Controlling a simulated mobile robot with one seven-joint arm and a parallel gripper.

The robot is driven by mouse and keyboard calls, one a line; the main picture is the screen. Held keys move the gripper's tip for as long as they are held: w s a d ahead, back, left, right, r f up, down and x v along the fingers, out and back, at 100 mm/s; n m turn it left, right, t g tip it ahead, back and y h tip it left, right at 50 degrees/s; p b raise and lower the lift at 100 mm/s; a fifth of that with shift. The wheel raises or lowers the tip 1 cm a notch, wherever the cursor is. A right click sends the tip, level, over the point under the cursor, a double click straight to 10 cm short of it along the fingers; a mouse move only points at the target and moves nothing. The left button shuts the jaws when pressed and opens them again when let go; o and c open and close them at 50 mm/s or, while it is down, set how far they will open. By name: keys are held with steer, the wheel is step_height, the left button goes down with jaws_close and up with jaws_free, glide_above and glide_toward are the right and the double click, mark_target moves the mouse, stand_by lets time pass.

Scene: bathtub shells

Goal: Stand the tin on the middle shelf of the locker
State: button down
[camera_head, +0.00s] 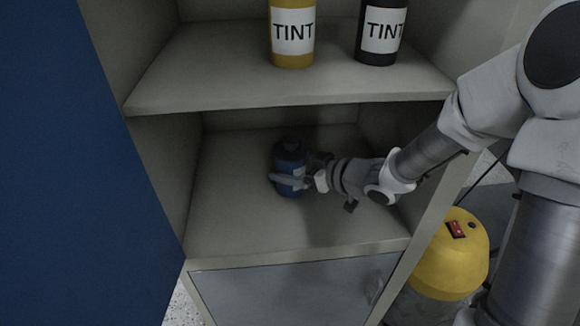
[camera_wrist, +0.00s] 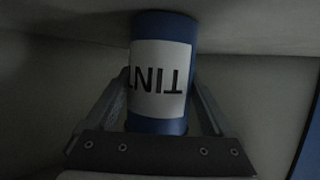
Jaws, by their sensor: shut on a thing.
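The blue tin (camera_head: 289,153) with a white TINT label stands upright inside the locker's middle compartment, in the head view. My gripper (camera_head: 287,180) reaches in from the right and is shut on the tin's sides. In the wrist view the tin (camera_wrist: 160,28) sits between both fingers, its label upside down. The middle shelf (camera_head: 235,225) is bare around the tin. The tin's base is at or very near the shelf surface; I cannot tell whether it touches. The fingers hide part of the tin in the head view.
The shelf above (camera_head: 200,75) carries a yellow tin (camera_head: 291,58) and a black tin (camera_head: 375,55). A blue door (camera_head: 70,170) stands at the left. A grey panel (camera_head: 290,290) lies below the middle shelf. A yellow machine with a red switch (camera_head: 445,260) stands at the lower right.

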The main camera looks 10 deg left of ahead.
jaws_free()
steer(key=shift+f, duration=0.15)
steer(key=shift+r, duration=0.3)
steer(key=p+v, duration=0.4)
steer(key=v, duration=0.8)
steer(key=shift+p, duration=0.35)
